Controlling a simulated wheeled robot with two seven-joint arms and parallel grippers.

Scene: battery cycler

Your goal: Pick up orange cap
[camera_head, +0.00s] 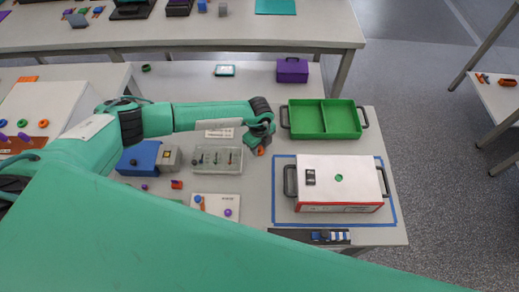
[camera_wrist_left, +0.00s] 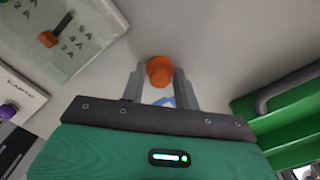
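The orange cap (camera_head: 261,151) is at the tip of my left gripper (camera_head: 262,146), just right of the clear-lidded box on the table. In the left wrist view the cap (camera_wrist_left: 160,70) lies between the two grey fingertips of my left gripper (camera_wrist_left: 158,74), close to both. I cannot tell whether the fingers press on it or only stand around it, nor whether it touches the table. My right gripper is not in view.
A green tray (camera_head: 323,137) is right of the gripper, and a white and red case (camera_head: 340,180) with handles stands inside blue tape. The clear-lidded box (camera_head: 217,158) and a blue box (camera_head: 139,159) are on the left. A purple box (camera_head: 292,70) is behind.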

